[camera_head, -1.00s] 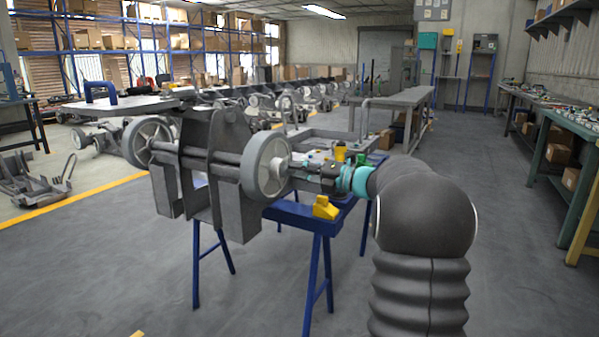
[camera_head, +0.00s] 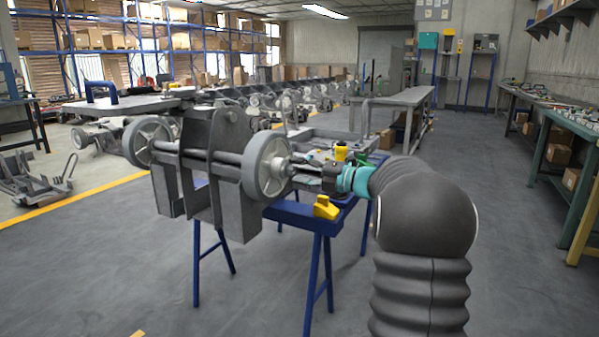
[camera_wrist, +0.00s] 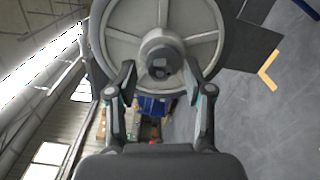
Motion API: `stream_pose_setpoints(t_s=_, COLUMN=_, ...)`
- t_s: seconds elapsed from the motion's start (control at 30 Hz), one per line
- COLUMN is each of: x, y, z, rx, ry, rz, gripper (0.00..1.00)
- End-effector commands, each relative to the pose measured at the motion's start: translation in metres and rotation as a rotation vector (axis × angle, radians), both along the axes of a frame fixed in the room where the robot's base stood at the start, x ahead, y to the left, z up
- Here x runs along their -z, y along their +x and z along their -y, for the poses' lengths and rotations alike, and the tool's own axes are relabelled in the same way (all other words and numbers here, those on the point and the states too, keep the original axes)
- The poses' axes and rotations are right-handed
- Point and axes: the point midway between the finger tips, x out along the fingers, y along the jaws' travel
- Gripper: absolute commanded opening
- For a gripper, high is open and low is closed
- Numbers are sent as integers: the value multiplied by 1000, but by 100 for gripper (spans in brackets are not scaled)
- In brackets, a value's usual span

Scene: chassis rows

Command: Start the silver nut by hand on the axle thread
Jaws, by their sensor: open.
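The near wheel (camera_head: 268,166) is a pale spoked disc with a dark tyre on the end of the axle, and it fills the upper part of the wrist view (camera_wrist: 124,22). Its hub and axle end (camera_wrist: 160,56) show between my fingers. A small dark piece sits at the hub centre; I cannot tell whether it is the nut or the thread end. My gripper (camera_wrist: 160,76) is open, one finger on each side of the hub, apparently apart from it. In the head view my gripper (camera_head: 312,167) points left at the wheel.
The chassis (camera_head: 232,205) rests by a blue stand (camera_head: 310,225). A yellow block (camera_head: 325,208) sits on the stand below my arm. A grey bench (camera_head: 400,100) stands behind.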

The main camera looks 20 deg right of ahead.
Motion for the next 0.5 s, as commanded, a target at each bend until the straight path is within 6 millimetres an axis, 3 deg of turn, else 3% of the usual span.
stream_pose_setpoints(t_s=0.17, x=-1, y=-14, z=12, rx=4, ry=0, rz=0, gripper=51)
stream_pose_setpoints(t_s=0.5, x=0, y=-67, z=52, rx=3, ry=0, rz=0, gripper=51)
